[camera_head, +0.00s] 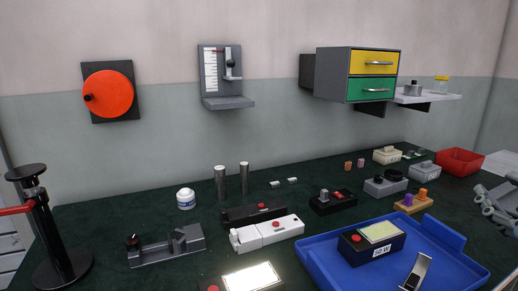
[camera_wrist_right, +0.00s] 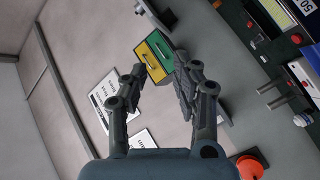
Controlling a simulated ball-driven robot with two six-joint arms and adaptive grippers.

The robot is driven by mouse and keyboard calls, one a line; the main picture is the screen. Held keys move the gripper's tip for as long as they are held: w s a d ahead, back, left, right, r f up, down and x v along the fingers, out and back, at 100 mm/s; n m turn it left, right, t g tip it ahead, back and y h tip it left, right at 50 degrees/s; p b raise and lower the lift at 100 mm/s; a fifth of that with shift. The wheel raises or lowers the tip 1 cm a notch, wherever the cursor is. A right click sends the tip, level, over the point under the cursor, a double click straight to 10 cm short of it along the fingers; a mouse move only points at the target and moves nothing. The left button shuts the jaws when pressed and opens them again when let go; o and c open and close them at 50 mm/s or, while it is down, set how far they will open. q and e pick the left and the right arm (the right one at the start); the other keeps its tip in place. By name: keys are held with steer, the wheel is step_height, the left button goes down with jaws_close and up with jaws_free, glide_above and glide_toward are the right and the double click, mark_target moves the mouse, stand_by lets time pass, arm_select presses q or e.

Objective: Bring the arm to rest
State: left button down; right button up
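My right gripper (camera_head: 499,203) is at the right edge of the head view, partly cut off, above the table's right side. In the right wrist view my right gripper (camera_wrist_right: 161,75) has its two fingers spread wide with nothing between them. The drawer cabinet shows beyond the fingers, at a distance. My left gripper is in neither view.
A lit panel (camera_head: 250,277) lies at the front edge. A drawer cabinet (camera_head: 336,74) and shelf (camera_head: 452,97) are on the wall. A red bin (camera_head: 460,160) stands behind my right gripper.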

steer(key=s+a+f+m+g+y, duration=0.35)
steer(key=s+f+g, duration=0.25)
steer(key=s+f, duration=0.35)
steer(key=s+a+f+m+g+y, duration=0.2)
steer(key=s+a+f+g, duration=0.2)
steer(key=s+f+g, duration=0.55)
steer(key=s+d+f+t+b, duration=0.1)
steer(key=d+f+b, duration=0.1)
steer(key=f, duration=1.4)
steer(key=s+d+f+t+b, duration=0.1)
steer(key=f+b, duration=0.1)
steer(key=f, duration=1.4)
steer(key=s+d+f+g+b, duration=0.1)
steer(key=s+f, duration=1.5)
steer(key=s, duration=0.1)
steer(key=shift+s+b, duration=0.15)
steer(key=shift+b, duration=0.2)
